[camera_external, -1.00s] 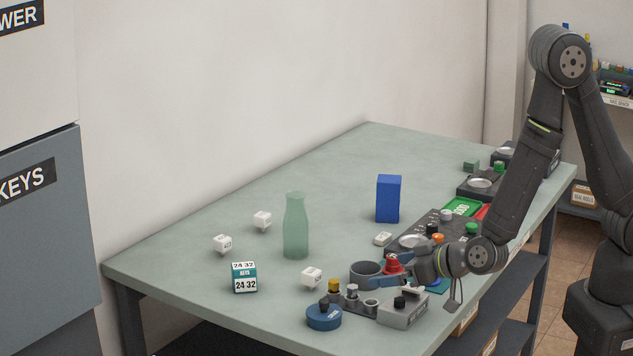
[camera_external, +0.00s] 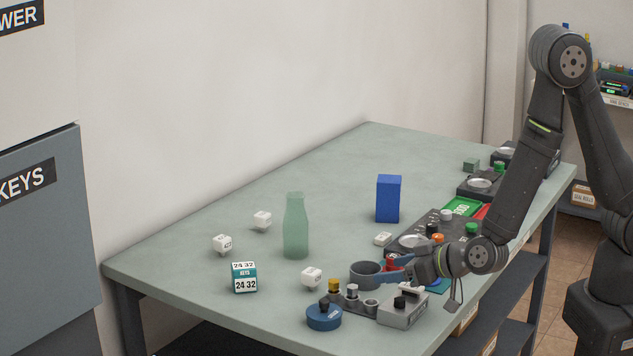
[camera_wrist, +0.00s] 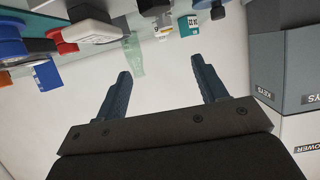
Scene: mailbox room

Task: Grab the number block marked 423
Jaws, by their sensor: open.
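My gripper (camera_external: 385,269) is at the right of all three, low over the dark cup and console. In the wrist view its fingers (camera_wrist: 164,76) are apart, with nothing between them.
A dark cup (camera_external: 366,274), a blue round button (camera_external: 324,316) and a grey box (camera_external: 402,310) crowd my gripper. A blue box (camera_external: 388,198) stands behind. The back-left table is clear.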

